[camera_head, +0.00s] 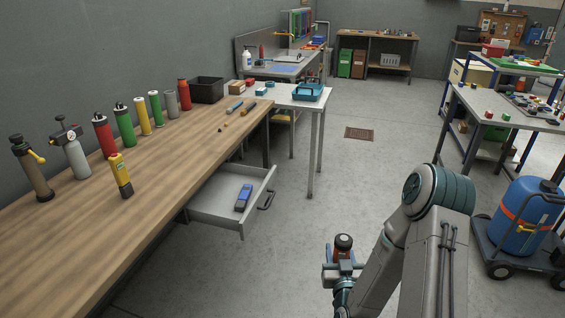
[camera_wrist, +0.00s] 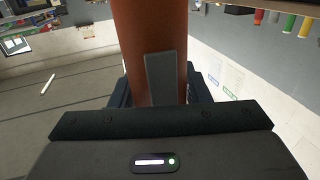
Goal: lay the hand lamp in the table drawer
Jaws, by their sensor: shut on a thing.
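My gripper (camera_head: 343,267) is shut on an orange-brown cylinder (camera_head: 343,253) with a round black top, held upright over the floor at the lower right. In the wrist view the cylinder (camera_wrist: 150,35) stands between the jaws, with a grey strip on its side. I cannot tell for sure whether it is the hand lamp. The table drawer (camera_head: 222,215) is pulled out under the wooden table (camera_head: 165,150), left of and beyond my gripper. A blue and dark handheld thing (camera_head: 244,197) lies in it, with bare floor around it.
A yellow and black handheld thing (camera_head: 121,176) stands on the table before a row of several cylinders and bottles. A black bin (camera_head: 206,90) stands behind. A blue barrel (camera_head: 531,220) on a dolly stands at right. The floor between drawer and arm is clear.

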